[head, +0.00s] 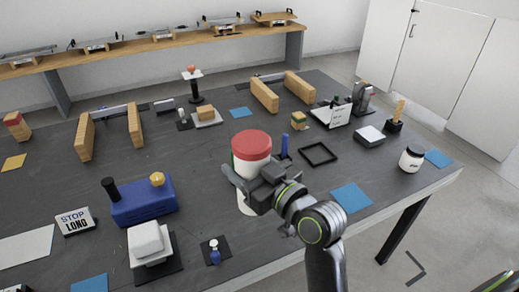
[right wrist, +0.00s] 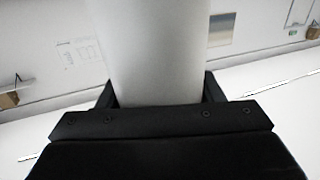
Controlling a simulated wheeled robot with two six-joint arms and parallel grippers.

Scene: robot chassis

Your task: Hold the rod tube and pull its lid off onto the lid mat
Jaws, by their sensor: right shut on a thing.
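The rod tube (head: 249,169) is a wide white cylinder with a red lid (head: 252,142) on its top. It looks roughly upright near the front middle of the table. My right gripper (head: 251,178) is shut around its white body below the lid. In the right wrist view the white tube (right wrist: 158,55) fills the space between the fingers. I cannot tell whether the tube's base touches the table. Several blue mats lie on the table, one (head: 351,197) just right of my right arm; I cannot tell which is the lid mat.
A black square frame (head: 318,154) and a blue upright piece (head: 284,146) stand close right of the tube. A blue block (head: 143,202) and a white box (head: 146,240) are to the left. A white jar (head: 411,159) stands near the right edge.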

